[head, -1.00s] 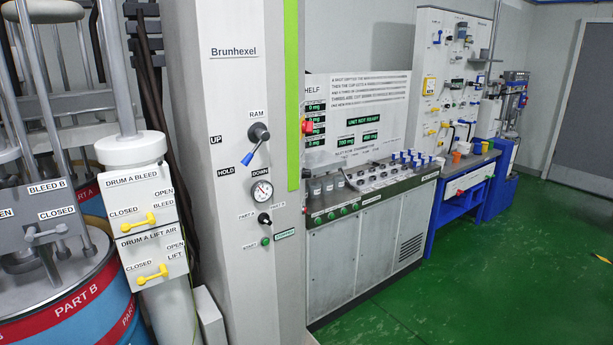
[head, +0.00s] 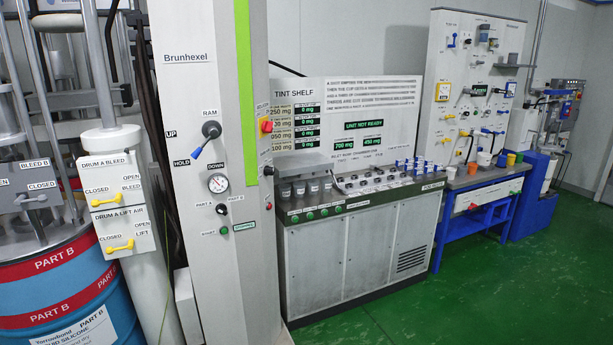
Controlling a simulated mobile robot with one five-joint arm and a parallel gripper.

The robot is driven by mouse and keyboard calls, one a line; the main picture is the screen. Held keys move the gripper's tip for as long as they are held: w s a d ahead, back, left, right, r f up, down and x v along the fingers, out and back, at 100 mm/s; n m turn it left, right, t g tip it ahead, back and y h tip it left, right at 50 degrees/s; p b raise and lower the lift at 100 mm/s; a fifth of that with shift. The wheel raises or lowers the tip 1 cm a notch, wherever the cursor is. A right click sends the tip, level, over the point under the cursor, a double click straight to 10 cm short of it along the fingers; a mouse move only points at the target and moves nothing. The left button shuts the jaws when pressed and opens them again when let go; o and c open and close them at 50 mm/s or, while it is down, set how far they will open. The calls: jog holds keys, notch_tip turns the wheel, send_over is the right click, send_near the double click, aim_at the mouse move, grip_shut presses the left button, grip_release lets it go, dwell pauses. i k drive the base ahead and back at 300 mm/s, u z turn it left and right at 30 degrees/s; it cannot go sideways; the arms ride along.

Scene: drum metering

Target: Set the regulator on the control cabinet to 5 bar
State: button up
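The control cabinet (head: 212,270) is a tall grey-white column marked Brunhexel, left of centre in the head view. It carries a RAM lever (head: 208,138) with a blue handle, among the labels UP, HOLD and DOWN. Below it is a round white gauge (head: 218,183); its needle reading is too small to make out. Below the gauge sits a black knob (head: 222,209) beside the labels PART A and PART B. I cannot tell which part is the regulator. A green button (head: 224,230) is lower down. My gripper is not in view.
Two drum valve boxes (head: 119,210) with yellow handles and a blue-red PART B drum (head: 60,275) stand at left. A tint shelf bench (head: 360,243) adjoins the cabinet on the right. A blue workbench (head: 480,208) stands beyond. Green floor (head: 470,295) is clear at front right.

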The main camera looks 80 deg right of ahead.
aim_at(268, 170)
jog(key=z, duration=0.05)
jog(key=k, duration=0.15)
jog(key=z, duration=2.2)
jog(key=i, duration=1)
jog(key=u, duration=1.45)
jog(key=k, duration=0.75)
jog(key=z, duration=0.2)
jog(key=i, duration=0.35)
jog(key=z, duration=0.05)
